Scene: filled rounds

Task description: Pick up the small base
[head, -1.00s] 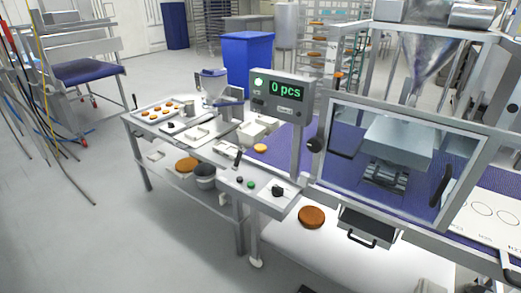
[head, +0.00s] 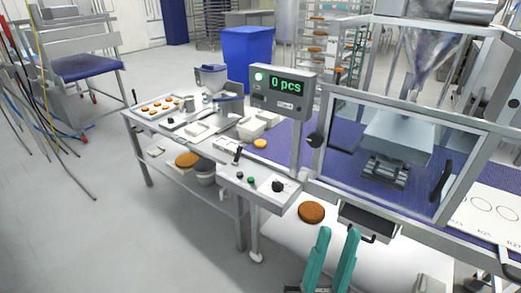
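Several small golden-brown round bases lie on a tray (head: 148,114) at the far left end of the long steel table. A single small orange-tan round (head: 260,143) lies near the edge of the blue belt, left of the display post. A larger brown round (head: 311,212) lies on the white surface in front of the machine. I cannot tell which round is the small base. My gripper (head: 338,232) rises from the bottom edge with its teal fingers apart and nothing between them. It is just right of and nearer than the brown round.
A display (head: 284,88) reading "0 pcs" stands on a post above a control panel (head: 258,188). A framed clear guard (head: 400,150) covers the machine at right. A black-handled drawer (head: 366,220) juts out beside the brown round. The grey floor (head: 90,230) at left is mostly clear.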

